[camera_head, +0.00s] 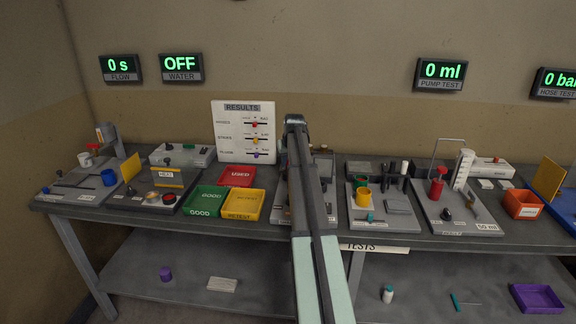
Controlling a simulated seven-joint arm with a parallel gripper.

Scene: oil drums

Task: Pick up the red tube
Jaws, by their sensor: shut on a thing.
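My arm (304,200) reaches up from the bottom middle of the picture, over the bench to the results board. Its dark far end (295,122) shows, but the gripper's fingers are hidden behind the arm. I cannot see what is between them. I cannot clearly make out a red tube. An upright red cylinder (437,188) stands on the grey test station at the right, under a wire frame, apart from my arm. I cannot tell whether it is the tube.
Red (237,176), green (205,201) and yellow (243,204) trays lie just left of my arm. A results board (243,132) stands behind. Other test stations crowd the bench. An orange bin (522,204) is at the right. The lower shelf holds a purple tray (537,298).

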